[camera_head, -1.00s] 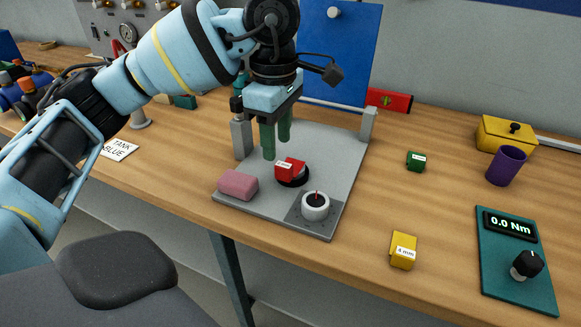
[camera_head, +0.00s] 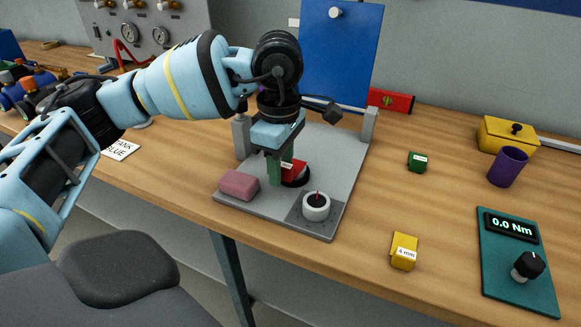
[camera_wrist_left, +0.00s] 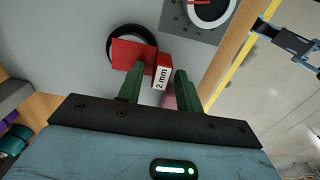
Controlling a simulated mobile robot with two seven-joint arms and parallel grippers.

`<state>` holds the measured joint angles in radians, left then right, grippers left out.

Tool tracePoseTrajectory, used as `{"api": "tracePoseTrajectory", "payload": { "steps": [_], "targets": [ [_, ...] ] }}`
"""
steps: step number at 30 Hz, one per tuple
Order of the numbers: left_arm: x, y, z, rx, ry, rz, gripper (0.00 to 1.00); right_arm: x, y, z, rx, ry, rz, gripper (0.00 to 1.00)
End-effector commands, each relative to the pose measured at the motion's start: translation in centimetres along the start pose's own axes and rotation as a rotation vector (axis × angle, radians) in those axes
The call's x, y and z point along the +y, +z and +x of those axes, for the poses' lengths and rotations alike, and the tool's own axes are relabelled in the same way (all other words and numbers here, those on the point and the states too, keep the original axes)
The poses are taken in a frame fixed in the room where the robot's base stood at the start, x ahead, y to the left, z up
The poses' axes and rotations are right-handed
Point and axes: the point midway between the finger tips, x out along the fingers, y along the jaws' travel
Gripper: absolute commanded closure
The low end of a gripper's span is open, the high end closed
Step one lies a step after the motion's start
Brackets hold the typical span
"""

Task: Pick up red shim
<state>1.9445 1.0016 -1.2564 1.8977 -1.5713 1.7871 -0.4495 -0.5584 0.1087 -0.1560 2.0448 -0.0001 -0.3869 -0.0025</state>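The red shim (camera_head: 296,170) is a small block with a white label, sitting at the black ring (camera_head: 304,179) on the grey plate. In the left wrist view the red shim (camera_wrist_left: 134,55) shows its "2 mm" label. My left gripper (camera_head: 281,172) is lowered at the shim, its green fingers pointing down and partly covering it. In the wrist view the fingers of my left gripper (camera_wrist_left: 158,82) are apart, with the label end of the shim showing between them. I cannot tell whether they touch it. My right gripper is not in view.
A pink block (camera_head: 238,185) and a white dial (camera_head: 316,206) are close by on the grey plate (camera_head: 338,160). A blue panel (camera_head: 342,50) stands behind. A yellow block (camera_head: 404,251), green block (camera_head: 417,162) and purple cup (camera_head: 508,166) are to the right, with bare table between.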

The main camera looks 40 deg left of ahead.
Motion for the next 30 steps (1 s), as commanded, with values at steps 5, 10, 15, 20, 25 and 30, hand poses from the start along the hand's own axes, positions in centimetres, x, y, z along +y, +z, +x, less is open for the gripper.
{"api": "tracePoseTrajectory", "payload": {
  "steps": [5,10,15,20,25,30],
  "targets": [
    [0.0,0.0,0.0,0.000,0.000,0.000,0.88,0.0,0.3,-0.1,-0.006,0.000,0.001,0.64],
    [0.0,0.0,-0.1,0.000,0.000,0.000,1.00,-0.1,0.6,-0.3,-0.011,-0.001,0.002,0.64],
    [0.0,0.0,-0.1,0.000,0.000,0.000,1.00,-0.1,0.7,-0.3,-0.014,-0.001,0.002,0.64],
    [0.0,0.0,-0.5,0.000,0.001,0.000,1.00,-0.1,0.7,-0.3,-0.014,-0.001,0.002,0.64],
    [0.0,0.1,-2.0,-0.001,0.001,0.001,1.00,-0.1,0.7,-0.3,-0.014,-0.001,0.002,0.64],
    [-0.8,-0.1,-3.6,0.000,-0.001,0.002,1.00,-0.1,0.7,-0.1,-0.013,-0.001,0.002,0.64]
  ]
}}
